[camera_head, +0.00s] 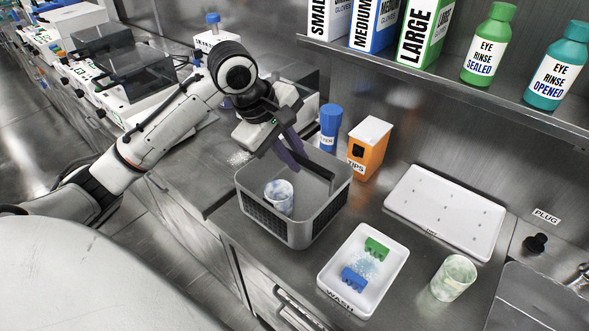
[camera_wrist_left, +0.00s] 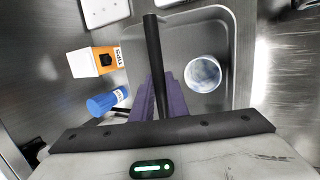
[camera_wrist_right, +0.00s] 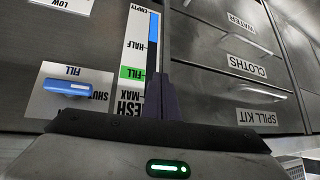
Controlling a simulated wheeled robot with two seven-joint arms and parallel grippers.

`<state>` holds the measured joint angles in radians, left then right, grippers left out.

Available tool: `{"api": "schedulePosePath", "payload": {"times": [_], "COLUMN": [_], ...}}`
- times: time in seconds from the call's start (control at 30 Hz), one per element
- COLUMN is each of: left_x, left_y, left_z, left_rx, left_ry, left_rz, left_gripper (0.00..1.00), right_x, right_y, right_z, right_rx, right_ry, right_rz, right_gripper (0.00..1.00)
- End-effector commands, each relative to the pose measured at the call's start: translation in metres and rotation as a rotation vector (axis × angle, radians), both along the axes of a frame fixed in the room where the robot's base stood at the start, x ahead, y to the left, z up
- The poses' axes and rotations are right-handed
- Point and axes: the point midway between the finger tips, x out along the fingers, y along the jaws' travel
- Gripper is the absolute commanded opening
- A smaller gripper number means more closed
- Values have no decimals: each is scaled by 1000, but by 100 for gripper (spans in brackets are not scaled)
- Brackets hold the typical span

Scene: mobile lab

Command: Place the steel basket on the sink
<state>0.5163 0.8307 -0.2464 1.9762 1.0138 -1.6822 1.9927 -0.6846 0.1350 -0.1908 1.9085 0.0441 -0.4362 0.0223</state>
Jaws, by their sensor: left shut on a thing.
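The steel basket (camera_head: 259,213) is a grey bin with mesh sides and a dark handle (camera_wrist_left: 153,50), standing on the steel counter. A speckled white cup (camera_head: 279,197) is inside it; the left wrist view also shows the cup (camera_wrist_left: 202,74). My left gripper (camera_head: 294,160) reaches down over the basket's back edge, its purple fingers (camera_wrist_left: 161,98) shut on the dark handle. The sink (camera_head: 545,298) is at the lower right, partly cut off. My right gripper (camera_wrist_right: 161,95) shows only in its own wrist view, fingers together and empty, before drawer fronts and a level gauge.
A white wash tray (camera_head: 340,300) with green and blue pieces, a marbled cup (camera_head: 454,278) and a white drying board (camera_head: 448,210) lie between basket and sink. An orange tips box (camera_head: 368,150) and blue bottle (camera_head: 330,127) stand behind the basket. A shelf (camera_head: 430,82) overhangs the back.

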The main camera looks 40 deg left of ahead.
Motion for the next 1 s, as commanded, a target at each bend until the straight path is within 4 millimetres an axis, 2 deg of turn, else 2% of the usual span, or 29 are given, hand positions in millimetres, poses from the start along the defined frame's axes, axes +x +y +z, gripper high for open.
{"api": "schedulePosePath", "payload": {"times": [0.1,0.23,0.6,0.63,0.73,1.0], "left_x": [-1,0,0,-1,-1,0], "left_y": [0,0,0,0,0,0], "left_z": [-17,-31,-34,-36,-35,-35], "left_rx": [-1,1,0,1,1,1], "left_ry": [2,0,-1,3,3,2], "left_rz": [0,0,-1,-1,-1,-1], "left_gripper": [0,0,0,17,32,32], "right_x": [0,0,0,0,0,0], "right_y": [0,0,0,0,0,0], "right_z": [1,2,1,1,1,1], "right_rx": [0,0,0,0,0,0], "right_ry": [-1,-1,-1,-1,-1,0], "right_rz": [0,0,0,0,0,0], "right_gripper": [0,0,0,0,0,0]}}
